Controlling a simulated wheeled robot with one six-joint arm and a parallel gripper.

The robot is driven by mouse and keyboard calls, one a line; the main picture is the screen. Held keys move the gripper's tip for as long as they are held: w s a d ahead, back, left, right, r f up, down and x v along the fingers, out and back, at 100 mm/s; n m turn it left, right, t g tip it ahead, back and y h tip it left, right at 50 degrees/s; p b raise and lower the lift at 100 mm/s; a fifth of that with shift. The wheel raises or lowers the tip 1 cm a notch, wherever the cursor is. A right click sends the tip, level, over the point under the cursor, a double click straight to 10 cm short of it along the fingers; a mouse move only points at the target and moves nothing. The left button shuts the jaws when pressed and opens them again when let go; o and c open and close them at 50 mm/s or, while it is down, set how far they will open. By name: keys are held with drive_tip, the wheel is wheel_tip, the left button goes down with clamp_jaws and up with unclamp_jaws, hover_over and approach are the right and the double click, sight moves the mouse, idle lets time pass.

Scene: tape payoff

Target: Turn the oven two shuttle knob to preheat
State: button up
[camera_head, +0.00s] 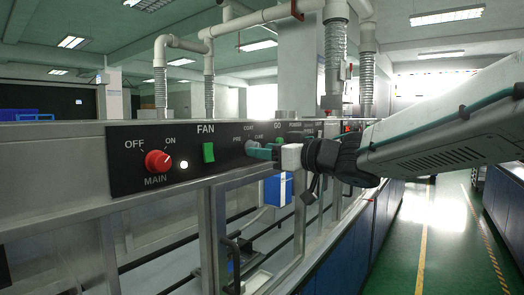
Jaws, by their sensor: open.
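A dark control panel (125,180) runs along the front of a long metal machine. A grey knob (252,145) sits on it, right of the FAN label, near small lettering that seems to read PRE, CURE and START. I cannot tell from the lettering whether it is the oven two shuttle knob, and its setting is too small to read. My gripper (262,153) reaches in from the right, its teal fingers at the grey knob. The gripper is open. Whether the fingers touch or straddle the knob is unclear. My gripper and wrist hide part of the panel further right.
A red MAIN knob (158,162), a lit white lamp (184,164) and a green FAN switch (208,152) are on the panel's near end. Metal posts and a blue box (278,190) are below. The green floor (440,235) at right is clear.

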drive_tip(key=shift+x, duration=0.9)
drive_tip(key=shift+d, duration=0.1)
drive_tip(key=c, duration=1)
drive_tip(key=shift+o, duration=0.2)
drive_tip(key=shift+n, duration=0.3)
drive_tip(key=n, duration=1.1)
drive_tip(key=shift+w+f+n, duration=0.1)
drive_tip(key=shift+n, duration=0.2)
drive_tip(key=shift+y, duration=0.4)
